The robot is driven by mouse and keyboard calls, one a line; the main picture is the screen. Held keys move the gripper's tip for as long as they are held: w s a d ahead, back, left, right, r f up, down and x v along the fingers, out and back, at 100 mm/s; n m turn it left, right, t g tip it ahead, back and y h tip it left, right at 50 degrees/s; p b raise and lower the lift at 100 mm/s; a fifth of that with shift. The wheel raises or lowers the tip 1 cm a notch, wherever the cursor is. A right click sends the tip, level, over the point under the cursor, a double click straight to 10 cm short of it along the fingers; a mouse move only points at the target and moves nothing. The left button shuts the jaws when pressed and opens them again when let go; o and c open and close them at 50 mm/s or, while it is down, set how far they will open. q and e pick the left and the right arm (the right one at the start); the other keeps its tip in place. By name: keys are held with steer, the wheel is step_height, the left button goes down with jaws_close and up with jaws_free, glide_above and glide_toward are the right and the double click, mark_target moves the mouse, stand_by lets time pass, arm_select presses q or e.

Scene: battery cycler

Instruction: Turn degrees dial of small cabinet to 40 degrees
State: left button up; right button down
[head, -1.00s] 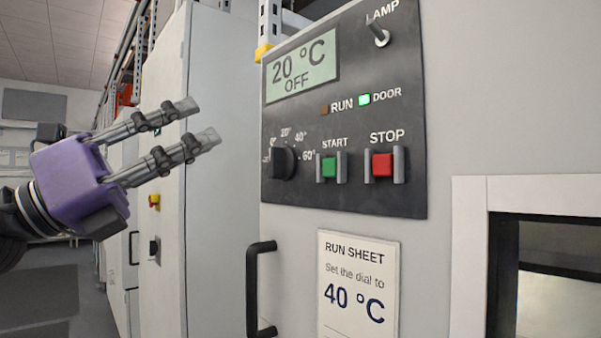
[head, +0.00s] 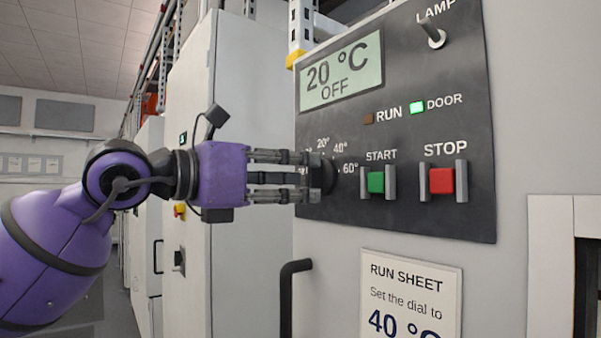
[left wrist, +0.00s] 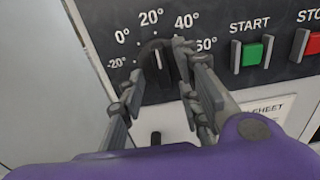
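The black degrees dial (head: 328,174) sits on the dark control panel, under the display (head: 341,73) that reads 20 °C OFF. In the left wrist view the dial (left wrist: 157,60) has marks from -20° to 60° around it, and its pale pointer line is up near 20°. My left gripper (head: 312,174) reaches the dial from the left. In the left wrist view its fingers (left wrist: 160,70) are apart, one on each side of the knob; I cannot tell whether they touch it. The fingers partly hide the dial and some marks in the head view. My right gripper is not in view.
Green START (head: 376,182) and red STOP (head: 442,181) buttons between guards are right of the dial. The DOOR light (head: 417,108) is lit green; RUN is dark. A run sheet (head: 411,300) says to set the dial to 40 °C. A black door handle (head: 288,298) stands below.

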arm_select(q)
steer(key=shift+w+d+r, duration=0.1)
steer(key=shift+d, duration=0.4)
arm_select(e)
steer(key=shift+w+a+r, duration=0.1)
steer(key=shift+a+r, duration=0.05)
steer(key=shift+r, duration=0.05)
arm_select(q)
steer(key=shift+w, duration=0.1)
steer(key=shift+c, duration=0.2)
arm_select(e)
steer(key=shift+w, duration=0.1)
arm_select(q)
jaws_close()
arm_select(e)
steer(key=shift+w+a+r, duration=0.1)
